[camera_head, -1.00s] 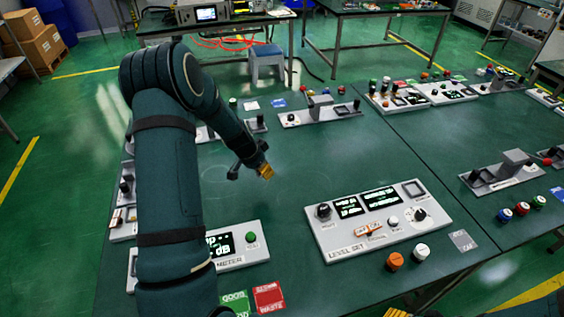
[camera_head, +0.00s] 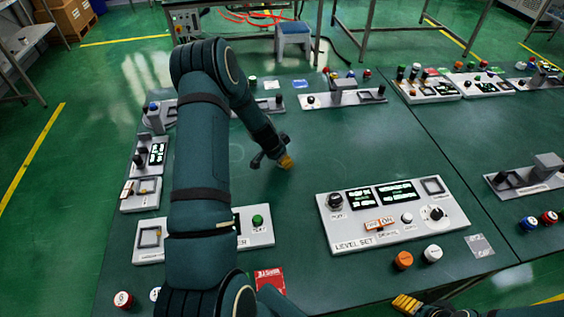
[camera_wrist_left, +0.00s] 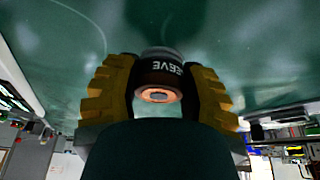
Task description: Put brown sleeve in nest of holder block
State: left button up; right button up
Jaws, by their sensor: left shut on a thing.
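My left gripper (camera_head: 286,162) hangs over the open middle of the table, left of the level-set panel. In the left wrist view its yellow fingers (camera_wrist_left: 160,92) are shut on the sleeve (camera_wrist_left: 163,72), a dark round piece with white lettering and a copper-coloured ring at its near end. The sleeve is hidden in the head view. Grey bases with raised blocks stand at the back (camera_head: 343,92) and at the right (camera_head: 546,166); I cannot tell which one is the holder block. My right gripper (camera_head: 407,303) shows only as yellow fingertips at the bottom edge.
The level-set panel (camera_head: 355,225) lies right of my left arm, with orange (camera_head: 403,260) and white (camera_head: 433,254) caps before it. Small panels line the table's left side. A red card (camera_head: 270,279) lies near the front. The table's middle is clear.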

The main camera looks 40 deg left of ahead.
pick_arm(q)
jog(key=shift+f, duration=0.7)
jog(key=shift+f, duration=0.15)
jog(key=o, duration=1.2)
